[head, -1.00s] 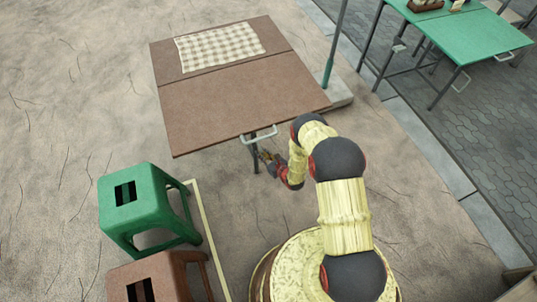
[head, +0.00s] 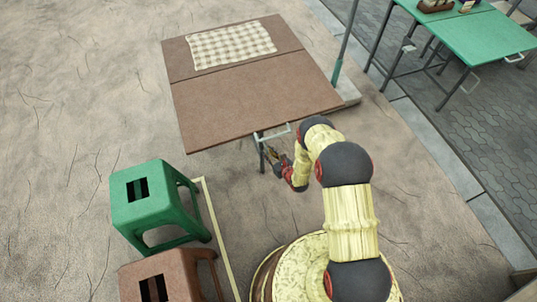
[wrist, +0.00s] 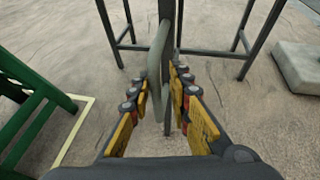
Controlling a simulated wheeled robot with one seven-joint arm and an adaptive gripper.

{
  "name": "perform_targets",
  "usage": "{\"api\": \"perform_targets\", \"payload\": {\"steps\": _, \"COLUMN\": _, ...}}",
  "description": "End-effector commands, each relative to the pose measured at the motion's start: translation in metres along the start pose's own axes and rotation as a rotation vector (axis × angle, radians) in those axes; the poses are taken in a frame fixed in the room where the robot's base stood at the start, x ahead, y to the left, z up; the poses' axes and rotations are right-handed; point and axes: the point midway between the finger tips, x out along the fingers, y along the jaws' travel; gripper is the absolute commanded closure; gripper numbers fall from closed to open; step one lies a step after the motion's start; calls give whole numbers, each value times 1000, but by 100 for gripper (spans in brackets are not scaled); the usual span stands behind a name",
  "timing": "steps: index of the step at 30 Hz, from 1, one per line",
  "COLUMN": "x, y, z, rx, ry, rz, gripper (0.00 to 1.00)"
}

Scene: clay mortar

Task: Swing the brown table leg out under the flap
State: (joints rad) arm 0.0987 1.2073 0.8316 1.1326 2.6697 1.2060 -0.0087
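The brown folding table (head: 250,105) has its near flap (head: 240,125) level with the far half. A dark table leg (head: 261,152) hangs below the flap's near edge, by a pale metal handle loop (head: 277,133). In the wrist view the leg (wrist: 167,105) runs upright between my gripper's fingers (wrist: 160,85), with the grey-green loop (wrist: 156,55) just left of it. My gripper (head: 271,156) is under the near edge. Its fingers stand apart on either side of the leg; the right fingertip looks close to it. Contact cannot be told.
A green stool (head: 150,195) and a brown stool (head: 165,275) stand at lower left, by a pale floor line (head: 218,235). A pole (head: 340,60) on a concrete base (head: 348,92) stands right of the table. A green table (head: 480,40) is at upper right. Ground left is clear.

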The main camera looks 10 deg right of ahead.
Motion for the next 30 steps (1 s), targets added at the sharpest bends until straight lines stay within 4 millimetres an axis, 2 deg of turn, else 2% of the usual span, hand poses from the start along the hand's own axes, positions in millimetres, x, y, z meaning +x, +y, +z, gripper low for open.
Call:
{"api": "perform_targets", "payload": {"steps": 3, "x": 0, "y": 0, "z": 0, "rx": 0, "ry": 1, "rz": 0, "gripper": 72}}
{"api": "perform_targets", "payload": {"steps": 14, "x": -4, "y": 0, "z": -1, "rx": 0, "ry": 2, "rz": 0, "gripper": 72}}
{"api": "perform_targets", "payload": {"steps": 19, "x": -26, "y": -1, "z": -1, "rx": 2, "ry": 3, "rz": -2, "gripper": 72}}
{"api": "perform_targets", "payload": {"steps": 30, "x": -98, "y": -1, "z": 0, "rx": 2, "ry": 2, "rz": -2, "gripper": 72}}
